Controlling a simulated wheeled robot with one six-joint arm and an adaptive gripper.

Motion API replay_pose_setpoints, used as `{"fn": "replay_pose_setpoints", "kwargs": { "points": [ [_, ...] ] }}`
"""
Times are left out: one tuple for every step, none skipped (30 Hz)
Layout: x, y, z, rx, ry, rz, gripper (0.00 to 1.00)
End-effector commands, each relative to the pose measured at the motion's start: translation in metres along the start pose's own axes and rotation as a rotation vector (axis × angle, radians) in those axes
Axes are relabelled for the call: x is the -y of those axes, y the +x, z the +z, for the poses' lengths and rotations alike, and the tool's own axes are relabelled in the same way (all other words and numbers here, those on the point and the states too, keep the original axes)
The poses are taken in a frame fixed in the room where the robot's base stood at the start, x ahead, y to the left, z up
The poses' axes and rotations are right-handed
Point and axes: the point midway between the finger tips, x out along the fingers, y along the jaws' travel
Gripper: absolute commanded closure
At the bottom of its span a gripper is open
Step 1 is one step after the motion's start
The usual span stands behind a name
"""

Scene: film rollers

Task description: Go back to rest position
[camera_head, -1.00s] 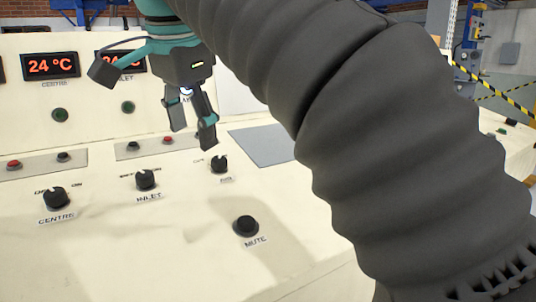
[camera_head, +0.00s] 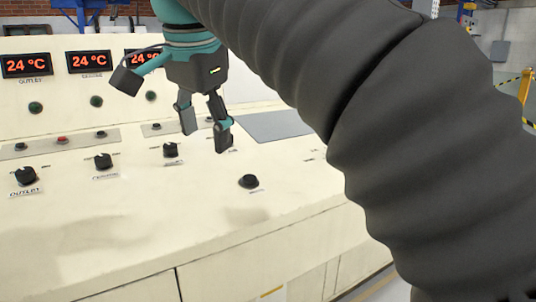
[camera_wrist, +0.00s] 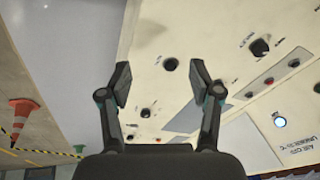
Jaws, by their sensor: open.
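My gripper (camera_head: 204,142) is open and empty, pointing down above the cream control panel (camera_head: 150,215) in the head view. In the wrist view my gripper (camera_wrist: 158,85) shows both fingers apart with nothing between them. The panel carries black knobs, including the outlet knob (camera_head: 25,176), another knob (camera_head: 103,161) and the inlet knob (camera_head: 170,150).
Displays reading 24 °C (camera_head: 90,61) stand on the panel's upright back. A grey plate (camera_head: 275,126) lies right of the gripper. In the wrist view, an orange cone (camera_wrist: 22,112) stands on the floor beyond the panel edge. My arm covers the head view's right side.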

Motion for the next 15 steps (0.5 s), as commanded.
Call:
{"fn": "replay_pose_setpoints", "kwargs": {
  "points": [
    [-0.005, 0.002, -0.004, -0.001, -0.009, 0.0, 0.36],
    [-0.008, 0.004, -0.005, -0.002, -0.016, -0.001, 0.36],
    [-0.012, 0.006, -0.008, -0.002, -0.028, -0.003, 0.36],
    [-0.015, 0.009, -0.01, -0.003, -0.036, -0.003, 0.36],
    [-0.018, 0.011, -0.012, -0.004, -0.046, -0.005, 0.36],
    [-0.023, 0.014, -0.015, -0.005, -0.059, -0.006, 0.36],
    [-0.026, 0.017, -0.017, -0.006, -0.068, -0.007, 0.36],
    [-0.03, 0.019, -0.019, -0.007, -0.079, -0.009, 0.36],
    [-0.036, 0.023, -0.022, -0.009, -0.094, -0.01, 0.36],
    [-0.041, 0.027, -0.025, -0.009, -0.106, -0.012, 0.36],
    [-0.047, 0.03, -0.027, -0.01, -0.119, -0.013, 0.36],
    [-0.055, 0.036, -0.03, -0.012, -0.138, -0.015, 0.36],
    [-0.062, 0.04, -0.033, -0.014, -0.154, -0.018, 0.36],
    [-0.07, 0.046, -0.035, -0.016, -0.17, -0.019, 0.36],
    [-0.082, 0.054, -0.038, -0.019, -0.194, -0.021, 0.36]
  ]
}}
